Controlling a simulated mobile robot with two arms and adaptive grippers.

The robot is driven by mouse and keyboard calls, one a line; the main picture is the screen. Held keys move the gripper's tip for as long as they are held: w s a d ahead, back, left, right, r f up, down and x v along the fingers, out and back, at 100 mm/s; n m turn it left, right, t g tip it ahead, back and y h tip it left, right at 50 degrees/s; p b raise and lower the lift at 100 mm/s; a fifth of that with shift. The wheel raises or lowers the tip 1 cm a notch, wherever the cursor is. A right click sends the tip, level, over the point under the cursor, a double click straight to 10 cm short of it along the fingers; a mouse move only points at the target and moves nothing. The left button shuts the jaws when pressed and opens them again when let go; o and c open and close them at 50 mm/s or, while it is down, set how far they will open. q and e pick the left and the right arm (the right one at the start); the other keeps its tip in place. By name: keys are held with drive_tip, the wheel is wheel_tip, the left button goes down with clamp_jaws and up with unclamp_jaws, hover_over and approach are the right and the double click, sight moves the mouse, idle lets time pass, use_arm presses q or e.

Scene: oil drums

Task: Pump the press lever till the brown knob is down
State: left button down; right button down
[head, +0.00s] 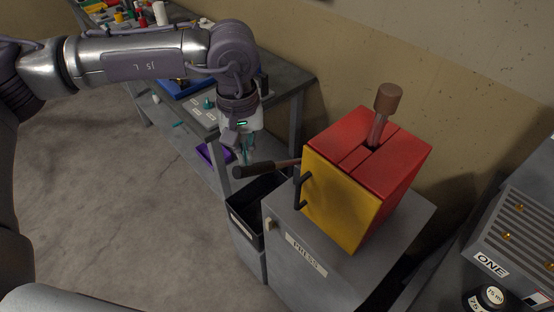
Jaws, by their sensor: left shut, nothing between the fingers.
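The press is a red and yellow box (343,205) on a grey cabinet (300,265) labelled PRESS. The brown knob (388,98) stands high above the red top on a rod that comes up through a slot. The press lever (255,169) sticks out from the box's left side, with a dark brown grip at its end. My left gripper (243,158) is shut and empty, pointing down just above the lever's grip. Whether it touches the grip I cannot tell. My right gripper is not in view.
A black-lined bin (250,212) stands below the lever, left of the cabinet. A workbench (288,82) with small items is behind my left arm. A grey unit (515,235) labelled ONE is at the right. A black handle (300,191) sticks out from the yellow face.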

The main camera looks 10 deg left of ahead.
use_arm(q)
drive_tip(key=shift+f, duration=0.1)
wheel_tip(320, 180, down, 15)
drive_tip(key=s+a+b, duration=0.2)
drive_tip(key=b, duration=1.3)
drive_tip(key=r+p, duration=0.2)
drive_tip(key=r, duration=0.3)
drive_tip(key=w+d+r+p, duration=0.1)
drive_tip(key=r+p, duration=0.2)
drive_tip(key=r, duration=0.2)
drive_tip(key=w+d+r+p, duration=0.1)
drive_tip(key=r+p, duration=0.1)
drive_tip(key=r, duration=0.3)
drive_tip(key=shift+r+p, duration=0.15)
drive_tip(key=shift+p, duration=0.25)
